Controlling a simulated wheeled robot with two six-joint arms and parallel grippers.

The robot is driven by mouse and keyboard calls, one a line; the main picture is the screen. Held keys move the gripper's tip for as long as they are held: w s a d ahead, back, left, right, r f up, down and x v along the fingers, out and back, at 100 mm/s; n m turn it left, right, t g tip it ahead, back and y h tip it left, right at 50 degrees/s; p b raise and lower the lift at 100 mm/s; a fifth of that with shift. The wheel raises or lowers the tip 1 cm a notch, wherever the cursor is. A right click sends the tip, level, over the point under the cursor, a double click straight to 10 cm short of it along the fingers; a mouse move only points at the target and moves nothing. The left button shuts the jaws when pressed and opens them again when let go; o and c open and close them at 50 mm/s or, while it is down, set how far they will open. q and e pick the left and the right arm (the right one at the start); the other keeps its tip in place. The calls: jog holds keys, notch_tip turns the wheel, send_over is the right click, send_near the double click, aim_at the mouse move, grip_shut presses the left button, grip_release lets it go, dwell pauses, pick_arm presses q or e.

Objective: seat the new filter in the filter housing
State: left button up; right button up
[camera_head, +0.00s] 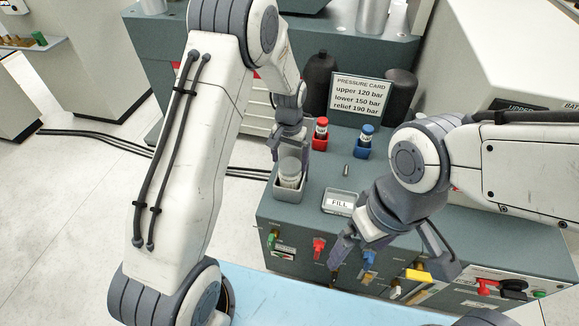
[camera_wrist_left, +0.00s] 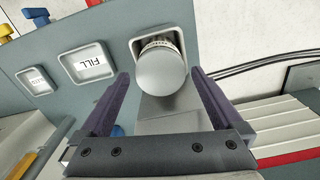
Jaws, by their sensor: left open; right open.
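A pale cylindrical filter (camera_head: 290,170) stands in a square grey housing (camera_head: 288,191) at the left end of the green bench unit. In the left wrist view the filter's round grey top (camera_wrist_left: 162,72) sits inside the housing's light rim (camera_wrist_left: 139,40); I cannot tell how deep it sits. My left gripper (camera_head: 290,150) is open just above the filter. Its fingers (camera_wrist_left: 160,95) are apart on either side of the filter in the wrist view, with nothing held. My right gripper (camera_head: 392,254) is open and empty in front of the unit's valve panel.
A FILL tray (camera_head: 338,201) is right of the housing, with a small metal pin (camera_head: 346,170) behind it. Red (camera_head: 321,134) and blue (camera_head: 365,142) capped items stand in holders. A pressure card (camera_head: 358,97) stands behind. Coloured valves (camera_head: 318,247) line the front panel.

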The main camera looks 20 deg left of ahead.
pick_arm(q)
notch_tip(320, 180, up, 8)
jog(key=shift+f, duration=0.25)
jog(key=shift+f, duration=4.15)
